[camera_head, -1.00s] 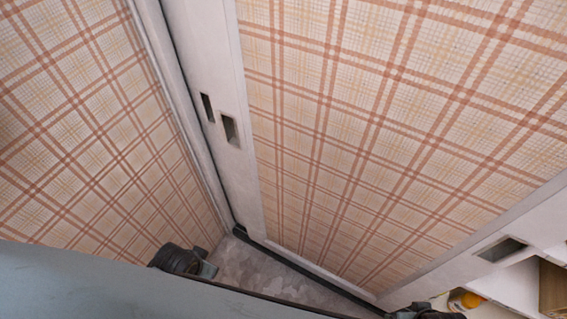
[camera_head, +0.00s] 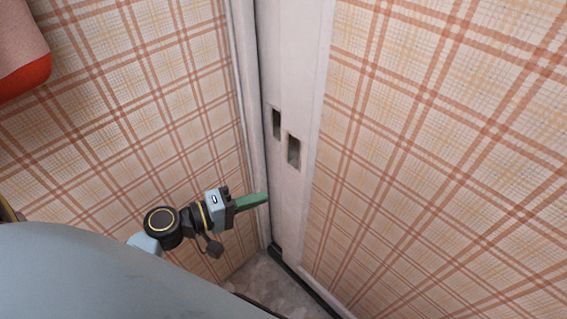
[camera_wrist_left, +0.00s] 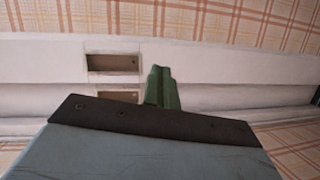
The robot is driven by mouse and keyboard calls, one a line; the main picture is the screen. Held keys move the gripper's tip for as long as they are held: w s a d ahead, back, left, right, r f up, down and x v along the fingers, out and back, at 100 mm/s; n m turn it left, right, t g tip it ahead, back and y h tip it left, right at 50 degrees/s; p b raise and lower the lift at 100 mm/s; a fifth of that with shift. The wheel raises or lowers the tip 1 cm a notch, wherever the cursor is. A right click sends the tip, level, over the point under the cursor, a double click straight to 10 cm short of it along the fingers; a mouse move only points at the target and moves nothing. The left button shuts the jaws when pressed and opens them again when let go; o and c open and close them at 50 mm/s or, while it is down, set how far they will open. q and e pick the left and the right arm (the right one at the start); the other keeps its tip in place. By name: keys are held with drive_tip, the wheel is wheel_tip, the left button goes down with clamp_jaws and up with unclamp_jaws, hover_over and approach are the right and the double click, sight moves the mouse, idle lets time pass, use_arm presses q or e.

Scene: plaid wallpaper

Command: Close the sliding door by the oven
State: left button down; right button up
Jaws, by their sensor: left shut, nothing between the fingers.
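The sliding door (camera_head: 420,150) is a plaid panel in a white frame, filling the right side of the head view. Its white stile has a dark recessed handle slot (camera_head: 294,151). A second slot (camera_head: 276,123) sits just left of it on the neighbouring white strip. Both slots also show in the left wrist view, one nearer (camera_wrist_left: 118,96) and one farther (camera_wrist_left: 112,63). My left gripper (camera_head: 266,198) has green fingers, shut and empty, pointing right at the white frame below the slots. Whether they touch it cannot be told. My right gripper is not in view.
A dark floor track (camera_head: 300,282) runs along the door's foot. A red and pink object (camera_head: 22,50) is at the upper left. A little grey floor (camera_head: 262,280) is free.

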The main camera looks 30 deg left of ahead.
sight(287, 166)
use_arm(q)
drive_tip(key=w+d+r, duration=0.1)
drive_tip(key=w, duration=0.2)
drive_tip(key=w+d+r+n+t, duration=0.1)
drive_tip(key=w, duration=0.2)
drive_tip(key=w+d+r+n+t, duration=0.1)
drive_tip(key=w, duration=0.2)
drive_tip(key=shift+w+r, duration=0.2)
drive_tip(key=shift+w, duration=0.05)
